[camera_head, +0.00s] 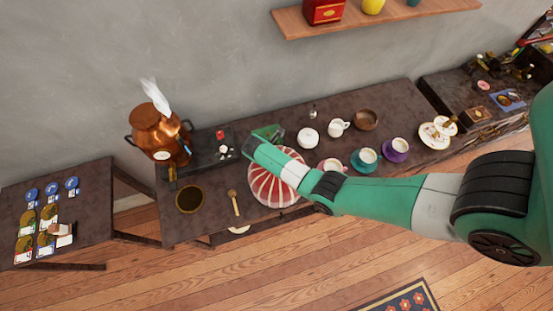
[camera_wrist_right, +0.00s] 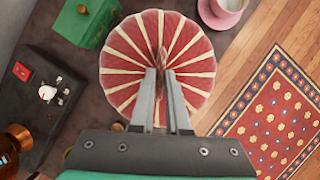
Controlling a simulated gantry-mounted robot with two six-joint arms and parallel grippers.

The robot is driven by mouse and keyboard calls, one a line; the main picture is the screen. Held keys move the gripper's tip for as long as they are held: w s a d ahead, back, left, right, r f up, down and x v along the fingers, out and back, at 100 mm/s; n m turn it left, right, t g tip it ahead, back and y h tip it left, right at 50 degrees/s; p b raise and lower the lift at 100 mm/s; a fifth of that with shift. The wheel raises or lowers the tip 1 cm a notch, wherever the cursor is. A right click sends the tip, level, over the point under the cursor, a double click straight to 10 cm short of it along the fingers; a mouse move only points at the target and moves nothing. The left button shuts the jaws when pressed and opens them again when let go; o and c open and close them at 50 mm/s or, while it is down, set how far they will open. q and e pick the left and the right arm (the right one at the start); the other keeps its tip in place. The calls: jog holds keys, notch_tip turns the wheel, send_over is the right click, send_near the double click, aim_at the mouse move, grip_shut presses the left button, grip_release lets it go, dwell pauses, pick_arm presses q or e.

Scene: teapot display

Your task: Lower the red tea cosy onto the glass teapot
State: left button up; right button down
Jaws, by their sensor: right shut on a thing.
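The red tea cosy (camera_wrist_right: 190,52), a dome with cream stripes, fills the middle of the right wrist view. In the head view the cosy (camera_head: 268,188) shows near the table's front edge, partly covered by my right arm. My right gripper (camera_wrist_right: 162,75) is shut on the tab at the cosy's top. In the head view the fingers are hidden behind the arm. I see no glass teapot in either view; whatever is under the cosy is hidden. I cannot tell how high the cosy is above the table. My left gripper is not in view.
A green box (camera_wrist_right: 85,20) stands close behind the cosy. A pink cup (camera_head: 333,166) is close to its right. A copper urn (camera_head: 158,130) and a dark tray (camera_head: 213,160) are to the left, with a wooden spoon (camera_head: 235,203) nearer.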

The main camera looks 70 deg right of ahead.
jog(key=c, duration=0.8)
grip_release()
jog(key=o, duration=0.5)
jog(key=shift+o, duration=0.2)
notch_tip(320, 180, up, 7)
jog(key=p, duration=0.7)
jog(key=shift+r, duration=0.1)
